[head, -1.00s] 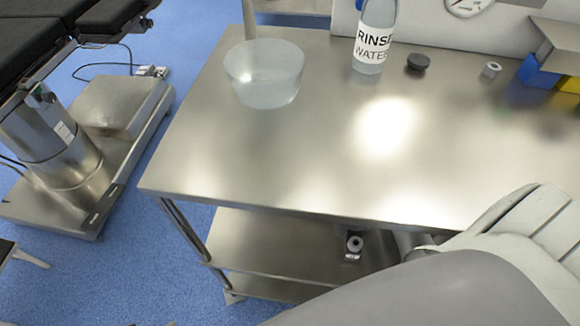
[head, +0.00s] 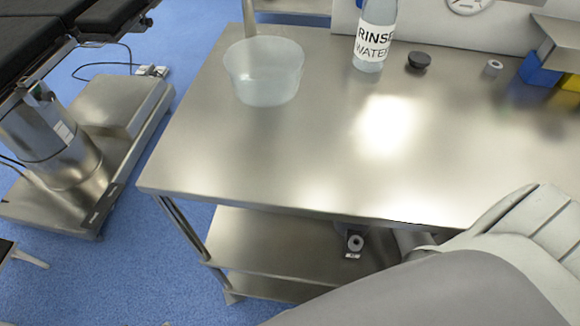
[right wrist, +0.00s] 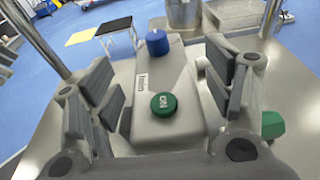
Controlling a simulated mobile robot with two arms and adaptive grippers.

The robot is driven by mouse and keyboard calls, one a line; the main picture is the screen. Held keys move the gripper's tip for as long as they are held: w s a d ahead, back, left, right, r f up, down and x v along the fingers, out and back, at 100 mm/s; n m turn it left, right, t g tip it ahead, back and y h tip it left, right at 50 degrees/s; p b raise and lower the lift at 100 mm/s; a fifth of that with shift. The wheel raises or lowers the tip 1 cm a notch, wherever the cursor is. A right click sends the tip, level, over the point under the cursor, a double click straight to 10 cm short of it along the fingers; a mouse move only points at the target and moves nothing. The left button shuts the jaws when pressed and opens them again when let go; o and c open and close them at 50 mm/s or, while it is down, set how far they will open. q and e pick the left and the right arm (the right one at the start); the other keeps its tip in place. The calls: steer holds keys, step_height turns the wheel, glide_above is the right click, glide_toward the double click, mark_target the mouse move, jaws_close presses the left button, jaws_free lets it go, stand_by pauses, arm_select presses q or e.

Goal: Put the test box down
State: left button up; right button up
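The test box is a pale grey box (right wrist: 168,85) with a blue knob (right wrist: 157,42) at its far end and a green round button (right wrist: 164,104) marked ON at its near end. I cannot tell whether the box's underside touches the metal surface below. My left gripper is not in view.
The steel table (head: 250,165) holds a clear bowl (head: 264,72), a rinse water bottle (head: 374,35), a dark cap (head: 418,61) and a small grey ring (head: 492,68). Its front middle is bare. A lower shelf (head: 275,245) lies beneath. Metal posts (right wrist: 38,38) flank the right wrist view.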

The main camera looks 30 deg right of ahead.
steer(key=shift+r, duration=0.15)
steer(key=shift+r+p, duration=0.6)
steer(key=shift+p, duration=0.2)
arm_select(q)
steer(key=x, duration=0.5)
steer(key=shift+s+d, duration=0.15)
arm_select(e)
steer(key=v, duration=1.2)
steer(key=shift+f, duration=0.1)
